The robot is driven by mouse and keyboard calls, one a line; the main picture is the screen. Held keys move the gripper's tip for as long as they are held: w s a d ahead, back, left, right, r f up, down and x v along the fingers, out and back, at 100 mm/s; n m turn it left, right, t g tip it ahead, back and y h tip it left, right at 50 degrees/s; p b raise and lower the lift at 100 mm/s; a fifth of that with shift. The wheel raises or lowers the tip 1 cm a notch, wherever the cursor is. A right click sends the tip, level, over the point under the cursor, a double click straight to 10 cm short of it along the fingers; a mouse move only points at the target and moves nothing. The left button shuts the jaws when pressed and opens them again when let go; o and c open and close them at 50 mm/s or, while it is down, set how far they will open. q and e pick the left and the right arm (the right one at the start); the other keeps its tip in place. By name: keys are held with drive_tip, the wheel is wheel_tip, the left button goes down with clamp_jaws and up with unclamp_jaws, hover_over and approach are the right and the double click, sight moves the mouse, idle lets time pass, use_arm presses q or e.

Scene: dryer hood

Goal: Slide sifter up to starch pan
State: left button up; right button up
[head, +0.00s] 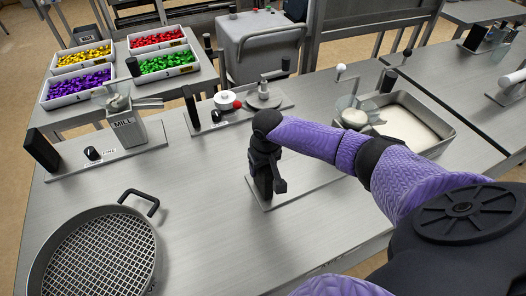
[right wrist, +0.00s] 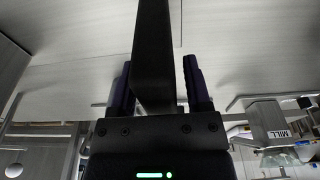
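The sifter (head: 100,250), a round metal pan with a mesh bottom and a black loop handle (head: 140,202), lies at the lower left of the bench. The starch pan (head: 440,149), a rectangular metal pan of white powder, stands at the right. My right gripper (head: 268,192) points down over a grey base plate (head: 310,188) mid-bench, well apart from the sifter. In the right wrist view, a broad black bar (right wrist: 153,50) stands between its fingers (right wrist: 157,88). I cannot tell whether they are shut on it. My left gripper is not in view.
A mill (head: 124,128) stands at the left, with several bins of coloured pieces (head: 80,88) behind it. Another small station (head: 240,104) is at mid-back. A clear vessel (head: 354,108) stands beside the pan. The bench between sifter and base plate is clear.

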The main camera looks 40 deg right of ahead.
drive_tip(key=shift+o, duration=0.8)
drive_tip(key=r+p, duration=0.1)
drive_tip(key=r, duration=0.2)
drive_tip(key=s+r+p, duration=0.1)
drive_tip(key=r, duration=0.5)
drive_tip(key=shift+s+a+r+p, duration=0.15)
drive_tip(key=shift+s+r+p, duration=0.05)
drive_tip(key=shift+r+p, duration=0.2)
drive_tip(key=shift+f, duration=0.1)
